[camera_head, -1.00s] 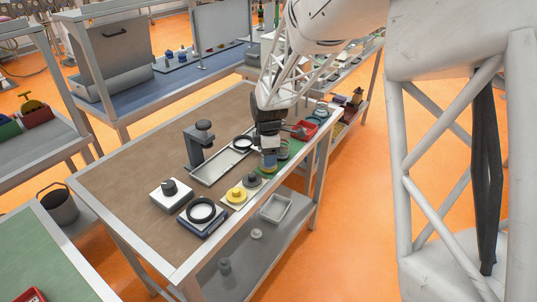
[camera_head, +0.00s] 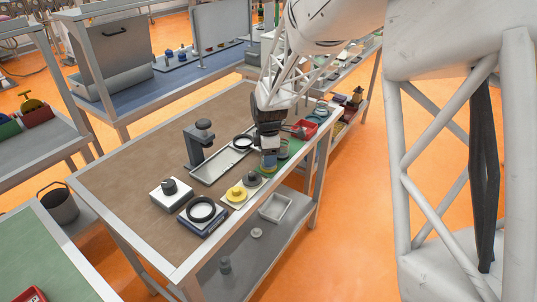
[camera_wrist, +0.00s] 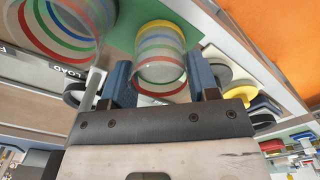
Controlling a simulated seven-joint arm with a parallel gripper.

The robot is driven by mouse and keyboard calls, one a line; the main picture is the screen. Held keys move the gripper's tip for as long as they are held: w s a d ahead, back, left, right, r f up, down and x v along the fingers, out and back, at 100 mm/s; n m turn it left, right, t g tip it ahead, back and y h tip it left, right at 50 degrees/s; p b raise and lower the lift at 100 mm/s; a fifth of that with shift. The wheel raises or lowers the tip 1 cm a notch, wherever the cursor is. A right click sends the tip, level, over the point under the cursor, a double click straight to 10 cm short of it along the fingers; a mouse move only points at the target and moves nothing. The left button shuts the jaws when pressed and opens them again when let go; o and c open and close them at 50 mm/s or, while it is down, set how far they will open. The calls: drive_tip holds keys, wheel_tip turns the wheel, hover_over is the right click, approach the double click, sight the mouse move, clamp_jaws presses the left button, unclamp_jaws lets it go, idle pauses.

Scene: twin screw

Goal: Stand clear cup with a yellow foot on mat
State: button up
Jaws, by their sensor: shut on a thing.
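A clear cup with a yellow foot and coloured bands (camera_wrist: 160,62) is between the two blue fingers of my gripper (camera_wrist: 162,84) in the wrist view. My gripper is shut on it, with the yellow foot at the far end from the camera. In the head view my gripper (camera_head: 268,150) is at the right side of the table, and the cup (camera_head: 268,163) shows small below it. The green mat (camera_wrist: 124,28) shows behind the foot in the wrist view. I cannot tell whether the foot touches it. Another clear banded cup (camera_wrist: 55,35) stands left of the held one.
A yellow disc (camera_head: 236,195) and a grey disc (camera_head: 252,180) lie in front of my gripper. A ring-topped scale (camera_head: 202,212), a white knobbed box (camera_head: 170,193), a long tray (camera_head: 220,165) and a red bin (camera_head: 304,130) are around. The table's left part is bare.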

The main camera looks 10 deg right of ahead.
idle(0.4)
drive_tip(key=o, duration=1.4)
drive_tip(key=shift+r, duration=0.2)
wheel_tip(320, 180, up, 7)
drive_tip(key=shift+f, duration=0.2)
idle(0.6)
